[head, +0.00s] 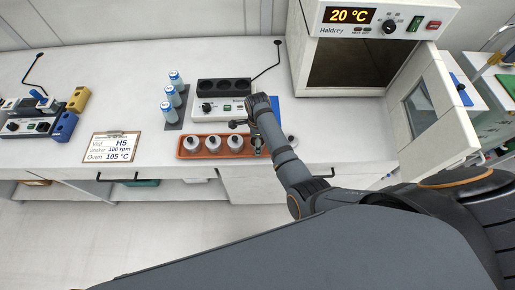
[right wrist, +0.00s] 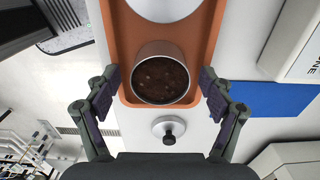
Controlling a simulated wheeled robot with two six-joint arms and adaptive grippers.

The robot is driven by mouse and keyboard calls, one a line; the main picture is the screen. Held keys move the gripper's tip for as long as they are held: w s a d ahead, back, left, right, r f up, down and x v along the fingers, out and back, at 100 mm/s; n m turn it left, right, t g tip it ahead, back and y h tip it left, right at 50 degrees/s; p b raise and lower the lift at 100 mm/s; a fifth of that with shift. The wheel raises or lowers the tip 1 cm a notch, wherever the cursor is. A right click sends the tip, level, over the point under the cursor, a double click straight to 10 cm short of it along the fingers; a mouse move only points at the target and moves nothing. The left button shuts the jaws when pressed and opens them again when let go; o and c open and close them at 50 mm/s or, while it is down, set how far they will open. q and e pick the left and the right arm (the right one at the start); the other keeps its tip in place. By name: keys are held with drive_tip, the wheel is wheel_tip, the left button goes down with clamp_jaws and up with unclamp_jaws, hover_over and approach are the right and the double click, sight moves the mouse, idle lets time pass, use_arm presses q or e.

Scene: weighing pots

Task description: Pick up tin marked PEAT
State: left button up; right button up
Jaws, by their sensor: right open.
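An open metal tin (right wrist: 160,80) of dark brown, crumbly material sits at the end of the orange tray (right wrist: 117,40). No PEAT marking can be read on it. My open right gripper (right wrist: 158,84) has one finger on each side of the tin, with gaps between. A round lid with a black knob (right wrist: 168,130) lies just beyond the tray's end. In the head view, my right gripper (head: 256,142) is over the right end of the tray (head: 183,155) and largely hides the tin there. Several lidded white tins (head: 213,143) stand to its left. My left gripper is not in view.
Blue-capped bottles (head: 172,98) stand on a dark mat to the left, near a sign card (head: 110,147). An oven (head: 365,60) with its door open (head: 430,110) stands at right.

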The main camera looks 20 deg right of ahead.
drive_tip(key=shift+f, duration=0.2)
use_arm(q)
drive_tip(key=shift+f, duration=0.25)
use_arm(e)
drive_tip(key=c, duration=1.3)
drive_tip(key=shift+r, duration=0.1)
drive_tip(key=shift+c, duration=0.3)
